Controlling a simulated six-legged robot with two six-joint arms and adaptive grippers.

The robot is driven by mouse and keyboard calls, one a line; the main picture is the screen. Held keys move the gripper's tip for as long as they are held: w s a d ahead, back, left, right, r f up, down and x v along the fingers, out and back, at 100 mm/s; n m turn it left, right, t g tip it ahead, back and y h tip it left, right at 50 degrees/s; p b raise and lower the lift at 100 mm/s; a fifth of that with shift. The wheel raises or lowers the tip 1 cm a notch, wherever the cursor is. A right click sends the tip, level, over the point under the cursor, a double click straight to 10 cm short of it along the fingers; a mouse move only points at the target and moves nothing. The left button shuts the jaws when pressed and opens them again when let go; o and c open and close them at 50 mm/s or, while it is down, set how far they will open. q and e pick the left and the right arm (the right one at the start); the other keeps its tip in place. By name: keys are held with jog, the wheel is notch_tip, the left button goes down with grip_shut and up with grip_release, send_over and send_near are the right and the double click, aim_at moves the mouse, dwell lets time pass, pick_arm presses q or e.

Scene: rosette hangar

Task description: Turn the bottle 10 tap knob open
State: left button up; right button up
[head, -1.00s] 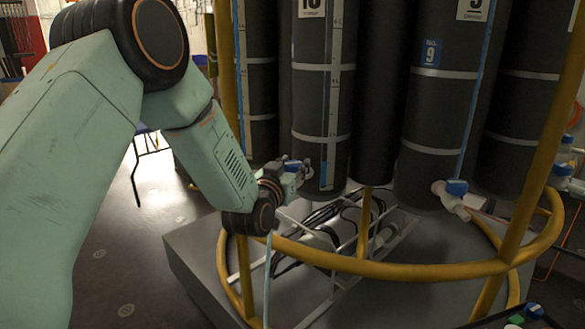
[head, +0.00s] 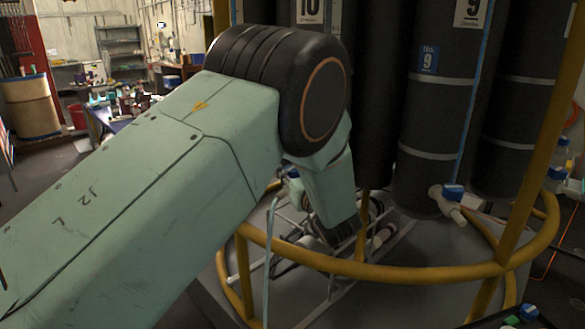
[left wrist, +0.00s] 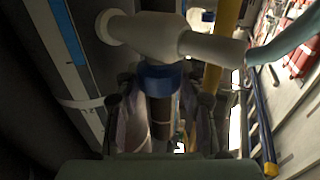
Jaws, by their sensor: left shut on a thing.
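In the left wrist view a pale tap (left wrist: 150,38) crosses the top, with a blue knob (left wrist: 160,78) on its underside. My left gripper (left wrist: 160,90) is shut on this knob, with a dark finger at each side. In the head view the dark bottle 10 (head: 311,10) shows only its labelled upper part. My left arm covers most of its body. My left gripper and the knob are largely hidden behind that arm in the head view. My right gripper is in neither view.
A yellow rail (head: 380,268) runs round the rack in front of the bottles. Bottle 9 (head: 430,115) stands to the right, with its own blue-knobbed tap (head: 452,193). A pale hose (head: 270,245) hangs at the rail. Cluttered benches stand at the back left.

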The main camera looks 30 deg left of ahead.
pick_arm(q)
jog(key=shift+f+n+g+y, duration=0.2)
jog(key=shift+n+g+y, duration=0.5)
jog(key=shift+g, duration=0.2)
jog(key=o, duration=1.2)
jog(key=shift+a+r, duration=0.1)
jog(key=shift+r, duration=0.15)
notch_tip(320, 180, up, 9)
jog(key=shift+f, duration=0.1)
jog(key=shift+r, duration=0.5)
jog(key=shift+f, duration=0.1)
